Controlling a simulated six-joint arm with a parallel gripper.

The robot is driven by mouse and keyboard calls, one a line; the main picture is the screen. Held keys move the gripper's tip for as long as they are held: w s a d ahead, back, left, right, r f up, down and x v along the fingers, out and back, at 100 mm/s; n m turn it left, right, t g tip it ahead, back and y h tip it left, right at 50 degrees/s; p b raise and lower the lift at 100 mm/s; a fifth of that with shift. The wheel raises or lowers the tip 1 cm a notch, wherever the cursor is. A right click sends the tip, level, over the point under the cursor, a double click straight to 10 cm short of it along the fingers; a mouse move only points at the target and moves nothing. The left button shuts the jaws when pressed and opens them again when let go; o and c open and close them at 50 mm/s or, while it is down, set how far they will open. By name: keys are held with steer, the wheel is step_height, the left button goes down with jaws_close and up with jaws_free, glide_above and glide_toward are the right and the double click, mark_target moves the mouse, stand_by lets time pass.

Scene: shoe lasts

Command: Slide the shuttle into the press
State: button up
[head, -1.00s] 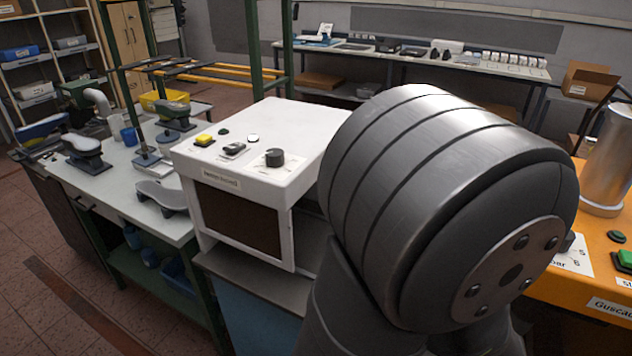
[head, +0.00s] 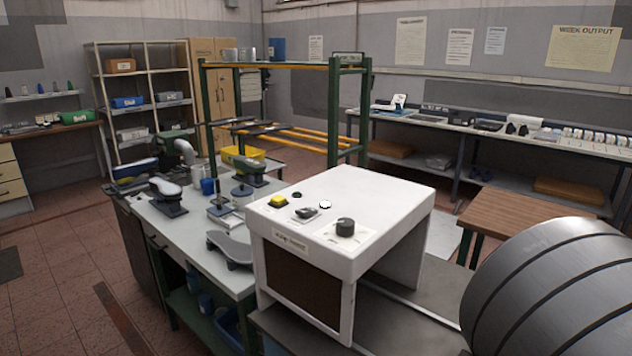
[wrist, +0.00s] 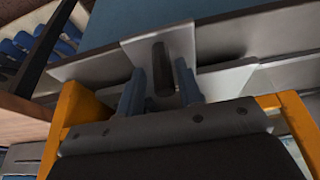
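In the wrist view, my gripper (wrist: 161,85) shows as two blue-grey fingers reaching out from a dark body with a bolted metal edge. A dark upright handle (wrist: 163,68) is between the fingers, in front of a pale grey plate (wrist: 185,42). A gap shows on the left of the handle; contact on the right is unclear. I cannot tell for sure that this plate and handle are the shuttle. In the head view, my gripper is out of sight. A white box machine (head: 345,212) has a dark front, a knob and buttons; I cannot tell whether it is the press.
A workbench (head: 185,232) with shoe lasts and clamps stands left of the white machine. A green rack (head: 364,110) stands behind. A wooden table (head: 520,210) is at right, near my arm. Orange parts (wrist: 75,105) flank the gripper body in the wrist view.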

steer(key=shift+w+a+r, duration=0.1)
steer(key=shift+a, duration=0.05)
steer(key=v, duration=0.8)
steer(key=shift+o, duration=0.2)
